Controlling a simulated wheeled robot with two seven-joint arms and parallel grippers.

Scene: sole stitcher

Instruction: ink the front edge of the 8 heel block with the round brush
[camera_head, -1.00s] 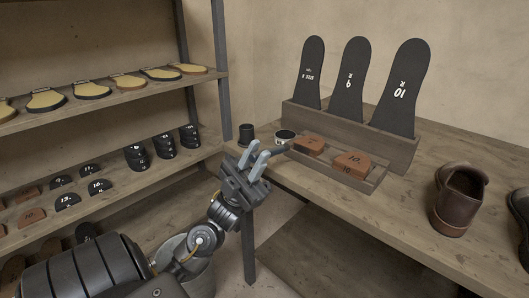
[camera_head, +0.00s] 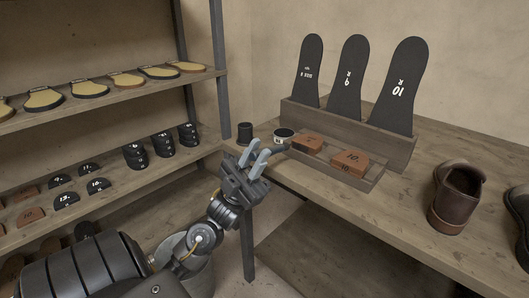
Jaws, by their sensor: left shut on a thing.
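My left gripper (camera_head: 258,160) is at the left end of the bench, shut on a dark, slim thing that appears to be the round brush (camera_head: 280,149). The brush points right, its far end close to the left brown heel block (camera_head: 308,141). I cannot tell whether it touches the block, and the bristles are not clear. This block lies in a wooden tray (camera_head: 327,174); its number is too small to read surely. A second brown block marked 10 (camera_head: 351,159) lies to its right. My right gripper is out of view.
A small pot with a pale rim (camera_head: 284,134) and a black cylinder (camera_head: 245,132) stand behind my gripper. Black sole patterns (camera_head: 353,80) stand in a rack behind the tray. Brown shoes (camera_head: 457,195) stand at right. Shelves with soles and heel blocks fill the left.

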